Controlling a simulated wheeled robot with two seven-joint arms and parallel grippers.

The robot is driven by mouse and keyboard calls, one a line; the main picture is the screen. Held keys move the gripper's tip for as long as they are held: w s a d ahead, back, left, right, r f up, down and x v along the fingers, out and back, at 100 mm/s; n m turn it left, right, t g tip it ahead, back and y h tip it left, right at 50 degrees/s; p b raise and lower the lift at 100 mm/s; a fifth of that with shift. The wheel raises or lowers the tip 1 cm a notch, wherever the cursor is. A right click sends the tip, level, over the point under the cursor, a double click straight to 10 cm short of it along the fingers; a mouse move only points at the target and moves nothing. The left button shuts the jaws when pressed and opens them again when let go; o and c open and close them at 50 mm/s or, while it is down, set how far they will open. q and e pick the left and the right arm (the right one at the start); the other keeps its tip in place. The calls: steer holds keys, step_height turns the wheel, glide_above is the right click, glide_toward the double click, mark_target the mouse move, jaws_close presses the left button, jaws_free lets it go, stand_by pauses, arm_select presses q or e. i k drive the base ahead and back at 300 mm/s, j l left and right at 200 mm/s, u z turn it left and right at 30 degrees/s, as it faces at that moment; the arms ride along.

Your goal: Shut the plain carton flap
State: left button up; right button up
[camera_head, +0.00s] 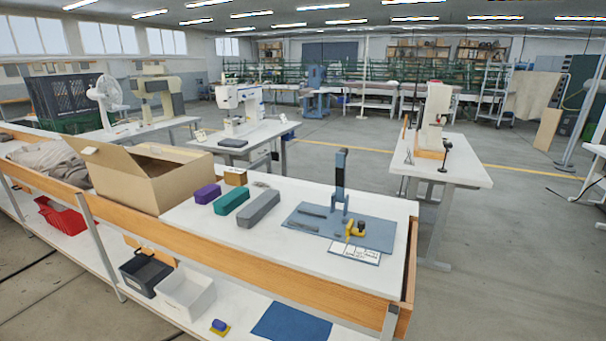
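The plain brown carton (150,188) stands on the left part of the white workbench. One flap (98,155) sticks out from its left side, tilted outward and upward, with a small dark mark near its end. Another flap (172,153) shows along the far side. The top looks open, but the inside is mostly hidden by the near wall. Neither of my grippers shows in the head view.
Purple (208,193), green (232,201) and grey (259,208) boxes lie right of the carton. An eyelet press (341,185) stands on a blue mat (300,222). Grey cloth (45,160) lies left of the carton. A wooden rail (250,258) edges the bench front.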

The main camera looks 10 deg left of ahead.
mark_target(115, 157)
steer(key=j+u, duration=0.15)
steer(key=u, duration=0.25)
steer(key=i+j+u, duration=0.1)
steer(key=u, duration=0.3)
steer(key=i+j+u, duration=0.1)
steer(key=u, duration=0.25)
steer(key=i+j+u, duration=0.1)
steer(key=u, duration=0.3)
steer(key=j+z, duration=0.1)
steer(key=z, duration=0.2)
steer(key=i+j+z, duration=0.1)
steer(key=z, duration=0.15)
